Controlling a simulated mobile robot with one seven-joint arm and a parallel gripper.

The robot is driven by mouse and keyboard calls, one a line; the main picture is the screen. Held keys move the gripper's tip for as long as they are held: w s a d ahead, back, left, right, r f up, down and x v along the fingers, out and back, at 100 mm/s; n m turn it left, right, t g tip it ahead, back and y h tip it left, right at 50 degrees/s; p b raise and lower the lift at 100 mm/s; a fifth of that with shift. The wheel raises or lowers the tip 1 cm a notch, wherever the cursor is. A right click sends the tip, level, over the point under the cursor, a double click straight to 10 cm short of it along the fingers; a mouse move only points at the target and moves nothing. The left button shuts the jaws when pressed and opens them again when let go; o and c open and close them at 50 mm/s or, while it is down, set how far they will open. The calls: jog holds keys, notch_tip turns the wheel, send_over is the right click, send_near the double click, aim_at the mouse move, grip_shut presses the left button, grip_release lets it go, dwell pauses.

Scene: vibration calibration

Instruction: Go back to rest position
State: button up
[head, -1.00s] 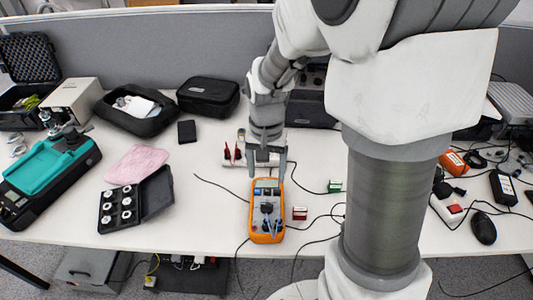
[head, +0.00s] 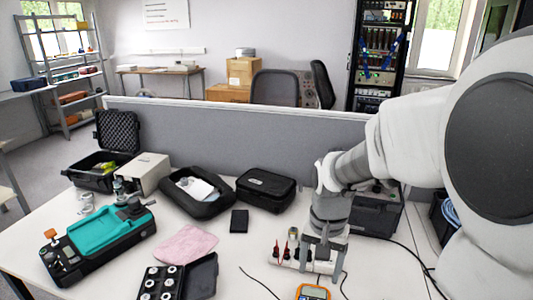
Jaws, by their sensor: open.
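My gripper (head: 319,262) points down over the white table (head: 95,240), its two fingers apart with nothing seen between them. It is near a white power strip (head: 290,262) with red and black plugs, and above and behind the orange multimeter (head: 312,292). Only the top of the multimeter shows at the bottom edge of the view. My arm reaches in from the right and covers the right part of the table.
A teal device (head: 105,235), a pink cloth (head: 186,245), an open black case of weights (head: 200,277) and black cases (head: 265,189) lie left of my gripper. A grey partition (head: 230,140) closes the table's back. Cables run at right.

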jog(key=s+r+n+t+p, duration=0.4)
jog(key=s+r, duration=0.9)
jog(key=r, duration=0.4)
jog(key=shift+d+n+t+p, duration=0.2)
jog(key=shift+n+t+p, duration=0.1)
jog(key=shift+n+t, duration=0.35)
jog(key=shift+s, duration=0.1)
